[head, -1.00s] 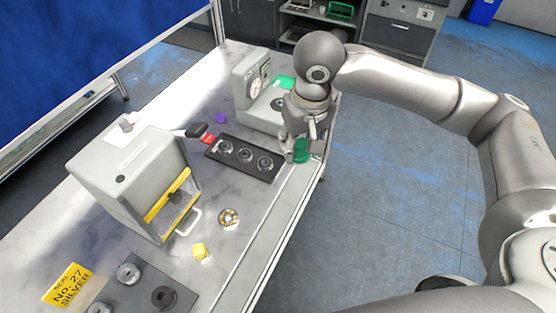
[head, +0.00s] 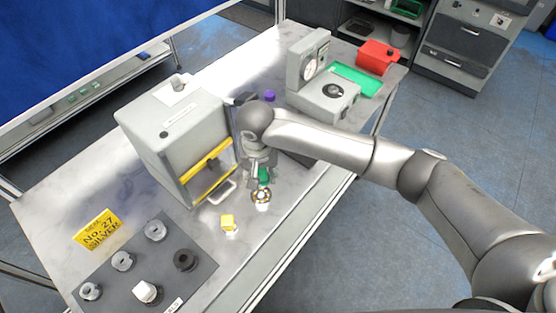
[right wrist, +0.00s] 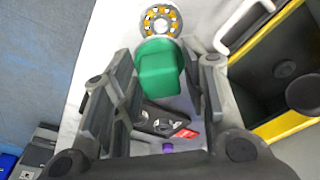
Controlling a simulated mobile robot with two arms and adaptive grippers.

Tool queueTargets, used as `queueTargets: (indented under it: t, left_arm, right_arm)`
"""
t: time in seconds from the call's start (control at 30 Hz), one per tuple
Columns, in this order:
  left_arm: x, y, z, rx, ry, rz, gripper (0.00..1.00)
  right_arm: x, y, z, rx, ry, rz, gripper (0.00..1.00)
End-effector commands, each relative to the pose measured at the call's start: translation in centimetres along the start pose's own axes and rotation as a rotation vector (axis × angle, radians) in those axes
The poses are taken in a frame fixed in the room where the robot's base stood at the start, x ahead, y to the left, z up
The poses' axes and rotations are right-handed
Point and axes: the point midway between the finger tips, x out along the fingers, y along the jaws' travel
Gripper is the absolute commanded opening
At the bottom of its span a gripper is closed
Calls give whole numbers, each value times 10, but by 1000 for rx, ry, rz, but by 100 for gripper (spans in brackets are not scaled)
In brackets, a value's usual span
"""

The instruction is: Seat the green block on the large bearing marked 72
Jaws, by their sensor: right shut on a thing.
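The green block (head: 264,175) is in my right gripper (head: 260,180), and it also shows between the fingers in the right wrist view (right wrist: 158,68). The large bearing (head: 261,196), a ring with a yellow-and-silver ball cage, lies on the table just in front of the block. In the right wrist view the bearing (right wrist: 160,20) shows just beyond the block's end. The block looks apart from the bearing, though the exact gap is hard to tell. The 72 marking is not readable. My left gripper is not in view.
A grey press-like box with a yellow-edged opening (head: 207,160) stands close left of my gripper. A dark mat (head: 205,243) with several weights is at front left. A dial gauge (head: 325,90) stands behind.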

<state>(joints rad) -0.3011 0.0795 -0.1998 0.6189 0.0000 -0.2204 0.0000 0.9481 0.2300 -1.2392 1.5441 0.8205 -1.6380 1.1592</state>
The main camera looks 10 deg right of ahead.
Motion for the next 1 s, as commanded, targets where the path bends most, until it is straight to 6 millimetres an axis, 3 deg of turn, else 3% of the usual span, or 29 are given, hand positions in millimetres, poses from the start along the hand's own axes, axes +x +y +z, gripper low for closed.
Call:
queueTargets:
  t: [0.27, 0.7, 1.0]
  left_arm:
    - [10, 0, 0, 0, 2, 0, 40]
    - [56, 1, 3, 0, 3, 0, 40]
    - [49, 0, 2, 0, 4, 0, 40]
  right_arm:
    - [12, -6, 2, -2, 3, 2, 12]
    - [45, -5, 7, -2, 3, 1, 12]
    - [54, -6, 9, -1, 2, 0, 12]
